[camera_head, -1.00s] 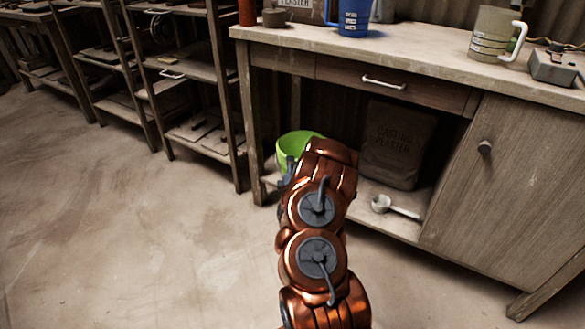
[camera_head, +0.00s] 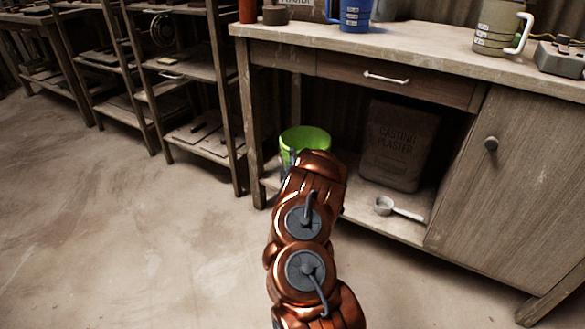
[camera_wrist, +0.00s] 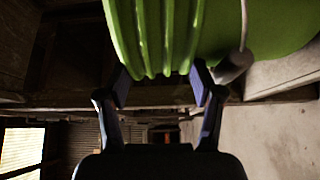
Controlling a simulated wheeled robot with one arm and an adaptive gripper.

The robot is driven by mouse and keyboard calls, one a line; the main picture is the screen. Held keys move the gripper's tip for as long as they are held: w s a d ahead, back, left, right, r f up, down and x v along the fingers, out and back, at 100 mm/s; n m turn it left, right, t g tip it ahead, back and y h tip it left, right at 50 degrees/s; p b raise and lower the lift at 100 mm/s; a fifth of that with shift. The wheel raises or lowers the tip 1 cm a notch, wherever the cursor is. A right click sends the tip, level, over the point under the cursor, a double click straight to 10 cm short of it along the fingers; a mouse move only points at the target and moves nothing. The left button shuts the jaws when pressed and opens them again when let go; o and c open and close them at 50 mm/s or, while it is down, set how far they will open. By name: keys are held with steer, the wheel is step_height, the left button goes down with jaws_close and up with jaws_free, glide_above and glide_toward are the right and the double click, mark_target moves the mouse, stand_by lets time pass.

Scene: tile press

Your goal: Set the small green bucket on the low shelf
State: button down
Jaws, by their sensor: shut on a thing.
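The small green bucket (camera_head: 304,139) is at the left part of the low shelf (camera_head: 385,220) under the workbench in the head view. My arm hides its lower part, so I cannot tell whether it touches the shelf. In the wrist view the bucket's ribbed green side (camera_wrist: 160,35) fills the top of the picture. My gripper (camera_wrist: 160,85) is shut on the bucket, with a dark finger at each side of a ribbed part. In the head view the gripper is mostly hidden behind my copper-coloured arm.
A casting plaster bag (camera_head: 399,145) and a white scoop (camera_head: 398,208) sit on the low shelf, right of the bucket. A bench leg (camera_head: 249,130) stands to its left. The drawer (camera_head: 390,78) is above, and a closed cabinet door (camera_head: 500,180) is at right.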

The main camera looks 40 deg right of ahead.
step_height(320, 180, down, 2)
steer(key=shift+b, duration=0.4)
steer(key=shift+c, duration=0.9)
jaws_free()
